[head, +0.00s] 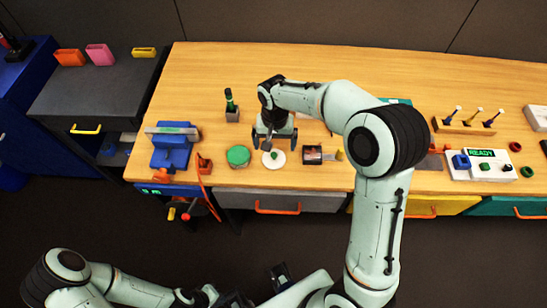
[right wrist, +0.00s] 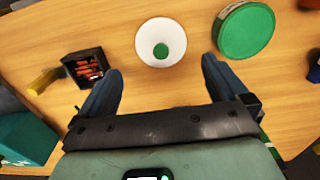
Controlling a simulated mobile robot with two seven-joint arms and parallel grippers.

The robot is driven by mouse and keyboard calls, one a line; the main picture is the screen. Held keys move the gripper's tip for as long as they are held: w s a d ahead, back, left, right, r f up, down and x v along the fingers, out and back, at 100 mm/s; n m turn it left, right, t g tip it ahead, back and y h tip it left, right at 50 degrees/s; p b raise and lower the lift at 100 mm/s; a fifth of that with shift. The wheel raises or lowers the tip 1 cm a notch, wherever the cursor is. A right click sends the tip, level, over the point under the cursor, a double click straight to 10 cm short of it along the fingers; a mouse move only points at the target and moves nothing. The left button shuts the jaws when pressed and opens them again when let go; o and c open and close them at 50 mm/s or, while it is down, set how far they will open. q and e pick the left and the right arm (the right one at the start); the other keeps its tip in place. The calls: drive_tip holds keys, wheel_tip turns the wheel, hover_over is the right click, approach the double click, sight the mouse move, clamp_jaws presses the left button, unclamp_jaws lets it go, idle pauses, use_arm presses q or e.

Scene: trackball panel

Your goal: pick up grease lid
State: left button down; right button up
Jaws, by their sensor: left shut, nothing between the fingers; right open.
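The grease lid seems to be the green round top (head: 238,156) of a low tub on the table; it also shows in the right wrist view (right wrist: 246,30). My right gripper (head: 273,146) points down, open and empty. My left gripper (head: 233,299) is low at the bottom edge, away from the table, shut and only partly visible.
A dark box with red contents (head: 312,154) is right of the dish. A blue device (head: 172,148) and an orange piece (head: 204,165) stand left of the tub. A green-topped bottle (head: 230,104) stands behind. A white READY panel (head: 490,168) is far right.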

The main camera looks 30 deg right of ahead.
sight(274, 154)
drive_tip(key=f, duration=0.5)
drive_tip(key=shift+s+a, duration=0.25)
drive_tip(key=shift+a, duration=0.05)
drive_tip(key=shift+f, duration=0.35)
drive_tip(key=c, duration=1)
